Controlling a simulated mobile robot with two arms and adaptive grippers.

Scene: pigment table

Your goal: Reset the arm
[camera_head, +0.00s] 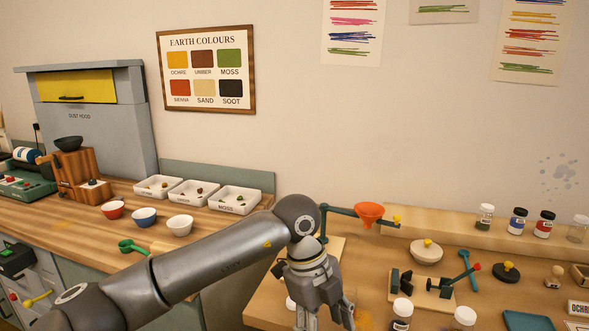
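My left arm comes in from the left and crosses the gap between the wooden counter and the right-hand table. Its gripper (326,318) points down over the left part of the right-hand table (268,305). Its fingers stand apart, with nothing visible between them; the fingertips are cut off by the bottom edge. My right arm and gripper are not in view.
An orange funnel (369,213) on a green stand is close right of my wrist. White trays (235,200) and small bowls (180,225) are on the left counter.

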